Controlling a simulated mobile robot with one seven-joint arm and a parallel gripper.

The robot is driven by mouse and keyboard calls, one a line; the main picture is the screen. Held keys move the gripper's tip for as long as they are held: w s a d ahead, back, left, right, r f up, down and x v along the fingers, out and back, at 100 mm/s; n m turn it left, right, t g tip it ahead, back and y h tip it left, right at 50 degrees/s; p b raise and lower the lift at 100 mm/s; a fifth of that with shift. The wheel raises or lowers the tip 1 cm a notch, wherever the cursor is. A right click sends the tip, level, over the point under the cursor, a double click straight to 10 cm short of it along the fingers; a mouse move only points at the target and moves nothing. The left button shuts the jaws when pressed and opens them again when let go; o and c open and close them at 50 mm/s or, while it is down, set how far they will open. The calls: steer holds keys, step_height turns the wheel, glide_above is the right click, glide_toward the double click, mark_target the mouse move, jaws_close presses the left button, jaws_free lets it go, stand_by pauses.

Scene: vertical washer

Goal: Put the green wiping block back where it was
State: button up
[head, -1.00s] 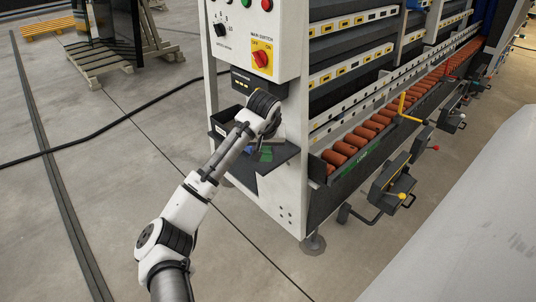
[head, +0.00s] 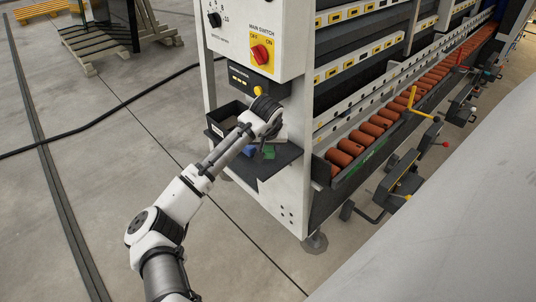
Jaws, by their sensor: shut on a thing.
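The green wiping block (head: 268,153) shows at the dark shelf (head: 286,155) on the front end of the washer, just below my wrist. My gripper (head: 271,139) is over this shelf and shut on the green block. The fingers are mostly hidden by the wrist, and I cannot tell whether the block touches the shelf. A blue block (head: 249,151) lies on the shelf to the left of the green one.
A black open bin (head: 222,120) stands at the shelf's left end. The control panel (head: 240,35) with the red main switch hangs above. The washer's corner post (head: 299,130) is close on the right. Orange rollers run beyond it. The floor at left is mostly clear.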

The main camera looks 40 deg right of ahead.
mark_target(268, 155)
steer(key=shift+f+p, duration=0.3)
steer(key=shift+f, duration=1.8)
steer(key=shift+f, duration=0.1)
steer(key=o, duration=1.1)
steer(key=b+v, duration=0.2)
steer(key=v, duration=1)
